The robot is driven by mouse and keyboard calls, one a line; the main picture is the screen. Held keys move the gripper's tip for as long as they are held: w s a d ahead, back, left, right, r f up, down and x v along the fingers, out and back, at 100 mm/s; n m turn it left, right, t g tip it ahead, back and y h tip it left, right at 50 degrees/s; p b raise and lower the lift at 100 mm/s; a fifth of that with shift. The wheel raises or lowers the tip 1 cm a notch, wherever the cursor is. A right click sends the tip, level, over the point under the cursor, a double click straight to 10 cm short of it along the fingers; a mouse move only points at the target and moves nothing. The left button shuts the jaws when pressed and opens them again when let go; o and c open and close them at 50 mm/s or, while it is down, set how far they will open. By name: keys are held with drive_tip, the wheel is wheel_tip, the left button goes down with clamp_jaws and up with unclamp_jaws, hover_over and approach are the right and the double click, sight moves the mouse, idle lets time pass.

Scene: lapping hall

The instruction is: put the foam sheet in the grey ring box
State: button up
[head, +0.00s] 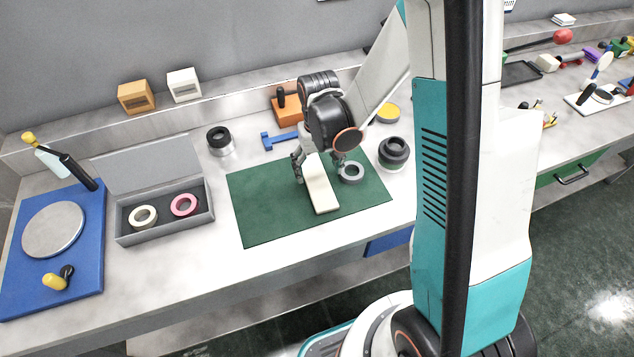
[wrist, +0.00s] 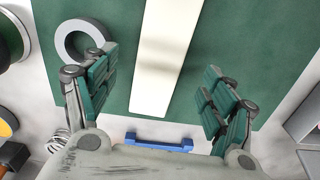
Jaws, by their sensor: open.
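The foam sheet (head: 321,190) is a long cream-white slab lying on the green mat. In the wrist view it (wrist: 165,50) runs from the top edge down between my fingers. My gripper (head: 319,168) is open over its far end, one finger on each side; the wrist view shows gaps between the fingers (wrist: 160,88) and the sheet. I cannot tell the exact height of the fingertips above the mat. The grey ring box (head: 127,236) stands left of the mat with its lid raised. A cream ring (head: 132,217) and a pink ring (head: 174,206) lie inside.
A grey ring (head: 342,178) lies on the green mat (head: 262,222) close by my gripper's right finger. A blue tool (head: 282,140) lies behind the mat.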

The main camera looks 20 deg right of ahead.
drive_tip(key=f, duration=0.1)
drive_tip(key=f+b, duration=0.1)
drive_tip(key=f, duration=0.1)
drive_tip(key=f+b, duration=0.1)
drive_tip(key=f, duration=0.1)
drive_tip(key=shift+w, duration=0.35)
drive_tip(key=shift+r, duration=0.1)
drive_tip(key=c, duration=0.9)
wheel_tip(320, 180, up, 19)
drive_tip(key=p, duration=0.7)
drive_tip(key=b, duration=0.3)
approach(317, 180)
drive_tip(key=w, duration=0.2)
drive_tip(key=shift+w+a+r+n, duration=0.1)
drive_tip(key=shift+w+r+n, duration=0.2)
